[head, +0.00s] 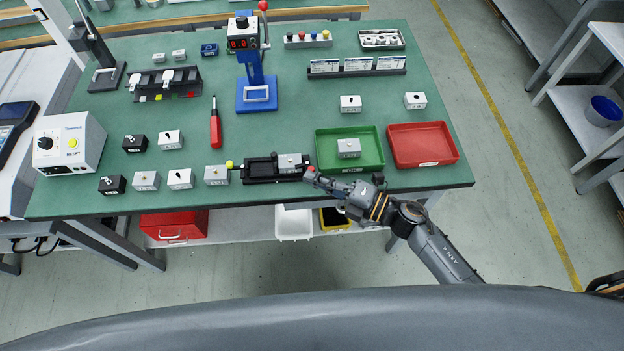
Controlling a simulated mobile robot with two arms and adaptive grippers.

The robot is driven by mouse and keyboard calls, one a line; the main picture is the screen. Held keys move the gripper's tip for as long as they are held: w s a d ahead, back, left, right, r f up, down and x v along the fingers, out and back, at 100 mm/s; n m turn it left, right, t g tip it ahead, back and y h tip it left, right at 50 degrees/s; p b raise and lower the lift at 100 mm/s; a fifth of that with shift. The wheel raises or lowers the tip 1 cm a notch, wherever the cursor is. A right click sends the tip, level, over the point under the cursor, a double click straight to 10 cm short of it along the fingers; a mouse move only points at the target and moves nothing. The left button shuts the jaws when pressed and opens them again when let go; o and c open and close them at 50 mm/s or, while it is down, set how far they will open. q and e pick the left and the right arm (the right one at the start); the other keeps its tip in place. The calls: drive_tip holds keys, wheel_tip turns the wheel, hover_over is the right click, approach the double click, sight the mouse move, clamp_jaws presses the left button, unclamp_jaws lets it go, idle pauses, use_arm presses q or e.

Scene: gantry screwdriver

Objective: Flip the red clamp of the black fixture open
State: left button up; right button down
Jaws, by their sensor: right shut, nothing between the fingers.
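The black fixture (262,170) lies near the front edge of the green table, with a light grey block (290,161) in its right part. A red clamp knob (310,169) shows at the fixture's right end. My right gripper (318,178) comes in from the lower right. Its fingers are shut with nothing between them, and the tips are right beside the red knob. I cannot tell whether they touch it. The clamp's lever is too small to make out. My left gripper is not in view.
A green tray (322,155) with a grey block stands just right of the fixture, with a red tray (394,149) beyond it. Several small blocks and a red screwdriver (215,130) lie to the left.

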drive_tip(key=shift+w+d+n+g+y, duration=0.15)
drive_tip(key=shift+d+n+g+y, duration=0.25)
drive_tip(key=shift+g, duration=0.3)
drive_tip(key=shift+d+b, duration=0.1)
drive_tip(key=shift+b, duration=0.25)
drive_tip(key=shift+w+d, duration=0.3)
drive_tip(key=shift+d, duration=0.1)
drive_tip(key=shift+s, duration=0.1)
